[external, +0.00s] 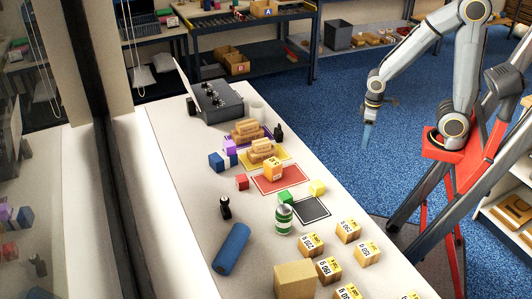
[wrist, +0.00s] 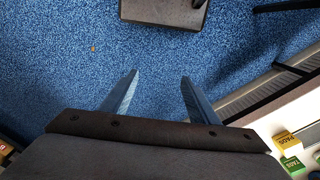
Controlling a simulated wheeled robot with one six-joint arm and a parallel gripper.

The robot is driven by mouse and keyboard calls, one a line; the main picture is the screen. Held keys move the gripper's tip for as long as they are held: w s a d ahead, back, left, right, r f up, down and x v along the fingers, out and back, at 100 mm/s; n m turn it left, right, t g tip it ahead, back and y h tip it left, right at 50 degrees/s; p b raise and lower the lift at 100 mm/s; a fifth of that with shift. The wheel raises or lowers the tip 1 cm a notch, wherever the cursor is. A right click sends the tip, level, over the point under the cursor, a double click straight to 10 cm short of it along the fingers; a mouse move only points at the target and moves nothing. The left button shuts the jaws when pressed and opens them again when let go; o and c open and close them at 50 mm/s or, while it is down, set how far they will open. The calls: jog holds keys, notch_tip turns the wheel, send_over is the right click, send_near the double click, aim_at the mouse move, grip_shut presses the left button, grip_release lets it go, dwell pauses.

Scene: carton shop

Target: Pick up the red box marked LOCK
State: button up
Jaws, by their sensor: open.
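My gripper (wrist: 160,78) is open and empty, its two fingers apart over the blue floor. In the external view my gripper (external: 367,135) hangs pointing down, to the right of the long white table and clear of it. A small red box (external: 242,182) stands on that table, left of the red mat; any lettering on it is too small to read. I cannot make out a box marked LOCK in either view. In the wrist view, a yellow box (wrist: 285,143) and a green box (wrist: 292,164) with lettering show at the lower right.
The white table (external: 190,175) holds several cartons, coloured blocks, a blue cylinder (external: 231,249), a green-and-white can (external: 284,220) and a grey device (external: 217,101). A pale shelf (external: 491,212) with items stands at the right. Open blue floor (external: 340,110) lies below my gripper.

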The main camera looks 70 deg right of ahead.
notch_tip(320, 180, up, 11)
jog(key=w+a+r+n+t+p, duration=0.1)
jog(key=w+a+r+n, duration=0.1)
jog(key=w+a, duration=0.45)
jog(key=w+a+r+n+p, duration=0.1)
jog(key=w+a+r, duration=0.15)
jog(key=w, duration=0.75)
jog(key=n+t+y+p, duration=0.2)
jog(key=n+y+p, duration=0.1)
jog(key=n+p, duration=0.15)
send_over(242, 178)
jog(key=s+d, duration=0.1)
jog(key=d, duration=0.1)
notch_tip(242, 178, down, 9)
jog(key=shift+n, duration=0.45)
jog(key=shift+s+p+x, duration=0.15)
jog(key=shift+p+x, duration=0.3)
jog(key=shift+x, duration=0.85)
jog(key=shift+s+p+x, duration=0.2)
jog(key=shift+p+x, duration=0.25)
jog(key=shift+x, duration=0.85)
jog(key=shift+s+p+x, duration=0.15)
jog(key=shift+p+x, duration=0.3)
jog(key=shift+x, duration=0.85)
jog(key=shift+f, duration=0.1)
jog(key=shift+c, duration=0.2)
